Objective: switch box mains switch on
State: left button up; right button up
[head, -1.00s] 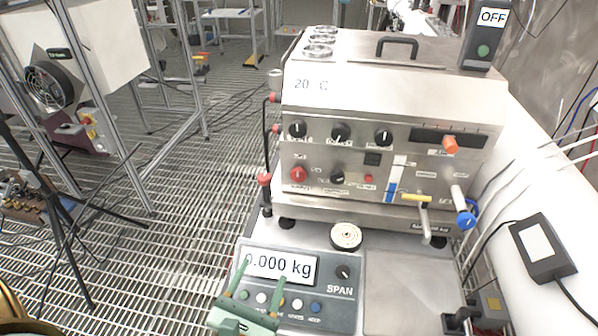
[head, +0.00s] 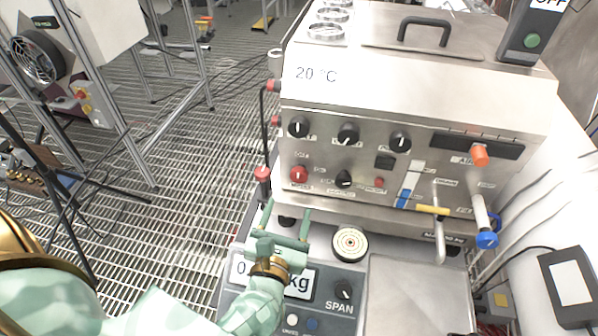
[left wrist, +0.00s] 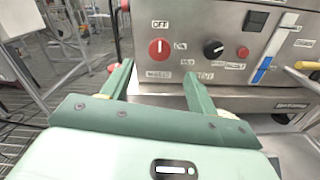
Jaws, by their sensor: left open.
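The switch box (head: 400,95) is a steel cabinet with a sloped front panel of knobs. The mains switch is a red rotary knob (head: 299,174) at the lower left of that panel. In the left wrist view the red knob (left wrist: 159,47) has its white pointer upright, toward the OFF label (left wrist: 160,24). My left gripper (head: 287,220) is green, open and empty. It is below and in front of the knob, apart from it. In the left wrist view its fingers (left wrist: 156,80) point toward the panel, with the knob between and beyond them. My right gripper is not seen.
A scale with a display (head: 300,283) and a round target-like disc (head: 350,244) lie before the box. A yellow-handled lever (head: 432,210) and a blue-ended pipe (head: 486,238) stick out at right. A red-capped post (head: 262,173) stands left of the panel.

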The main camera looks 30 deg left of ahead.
aim_at(299, 178)
pick_arm(q)
jog(key=x, duration=1.1)
jog(key=shift+p, duration=0.4)
jog(key=c, duration=1)
